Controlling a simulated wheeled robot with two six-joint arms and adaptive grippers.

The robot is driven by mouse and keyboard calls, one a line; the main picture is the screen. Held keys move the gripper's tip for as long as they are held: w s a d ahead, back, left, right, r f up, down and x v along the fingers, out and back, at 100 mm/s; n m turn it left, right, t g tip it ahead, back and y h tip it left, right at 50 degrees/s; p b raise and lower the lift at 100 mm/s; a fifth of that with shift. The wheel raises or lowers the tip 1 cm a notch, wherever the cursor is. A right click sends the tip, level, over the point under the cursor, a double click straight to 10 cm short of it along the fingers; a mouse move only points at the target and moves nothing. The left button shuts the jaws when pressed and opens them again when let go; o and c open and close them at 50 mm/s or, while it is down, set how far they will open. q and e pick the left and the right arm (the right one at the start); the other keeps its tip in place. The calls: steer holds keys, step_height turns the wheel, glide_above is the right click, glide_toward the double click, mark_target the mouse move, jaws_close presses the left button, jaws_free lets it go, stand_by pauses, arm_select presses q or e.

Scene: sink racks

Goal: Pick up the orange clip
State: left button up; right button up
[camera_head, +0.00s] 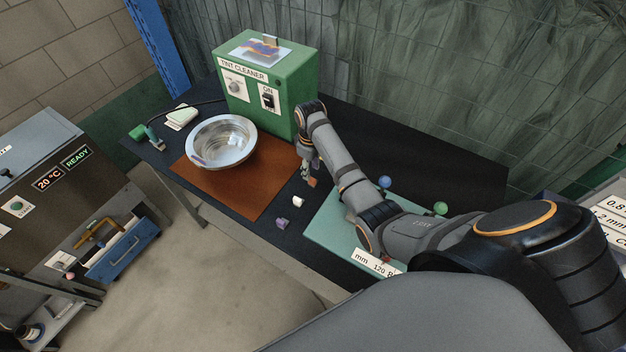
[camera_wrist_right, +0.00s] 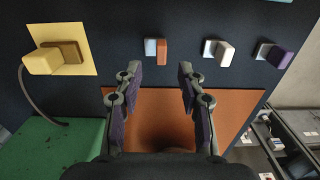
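The orange clip (camera_wrist_right: 162,52) has an orange block and a pale side piece. It lies on the dark bench top, at the left of a row of similar clips in the right wrist view. In the head view a small orange-brown patch, likely this clip (camera_head: 312,182), shows right by my gripper. My right gripper (camera_wrist_right: 157,76) is open and empty, its fingertips pointing toward the orange clip, which shows between and beyond them. In the head view my right gripper (camera_head: 307,170) hangs low over the bench beside the green machine. My left gripper is not in view.
A white clip (camera_wrist_right: 219,51) and a purple clip (camera_wrist_right: 281,57) lie to the right. A yellow pad (camera_wrist_right: 84,36) with a block lies left. A brown mat (camera_head: 238,197) holds a metal bowl (camera_head: 222,142). The green machine (camera_head: 302,75) stands behind.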

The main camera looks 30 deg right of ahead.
mark_target(312, 179)
steer(key=shift+s+f+p, duration=0.2)
steer(key=shift+f+p, duration=0.4)
steer(key=shift+f, duration=0.05)
step_height(312, 179, down, 3)
steer(key=shift+s+r, duration=0.15)
steer(key=shift+f, duration=0.5)
jaws_close()
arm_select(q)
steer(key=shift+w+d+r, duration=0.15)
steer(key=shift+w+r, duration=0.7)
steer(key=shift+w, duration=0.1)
